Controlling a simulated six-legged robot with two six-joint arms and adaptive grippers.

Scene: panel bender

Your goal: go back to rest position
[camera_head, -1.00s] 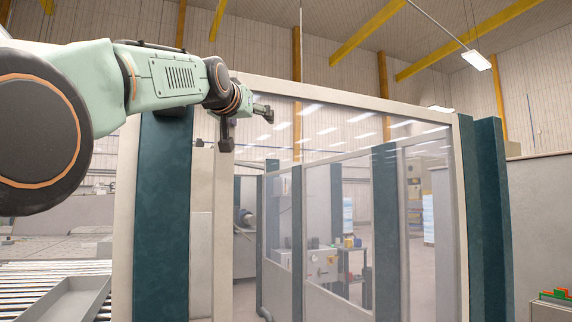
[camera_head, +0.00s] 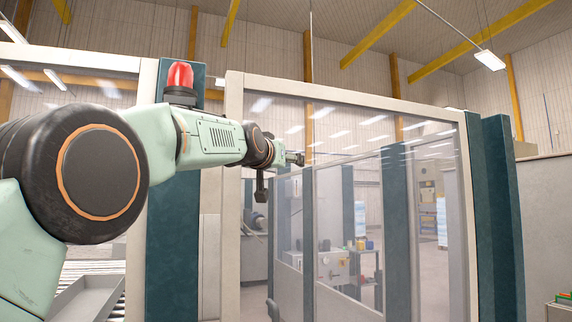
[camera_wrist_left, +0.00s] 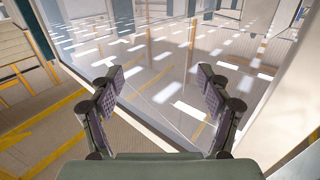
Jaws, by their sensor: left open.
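My left arm comes in from the left in the head view and reaches toward the glazed panel. My left gripper (camera_head: 280,174) is at its end, in front of the glass near the panel's left frame post. In the left wrist view my left gripper (camera_wrist_left: 163,92) has its two padded fingers spread wide apart with nothing between them. The glass panel (camera_wrist_left: 180,60) fills the view beyond the fingers, with light reflections on it. I cannot tell whether the gripper touches the glass. My right gripper is in no view.
The glazed enclosure (camera_head: 235,110) has pale frames and dark teal posts (camera_head: 172,240). A red beacon (camera_head: 180,76) stands behind my arm. A grey tray (camera_head: 85,295) lies on rollers at lower left. A grey wall (camera_head: 545,220) stands at right.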

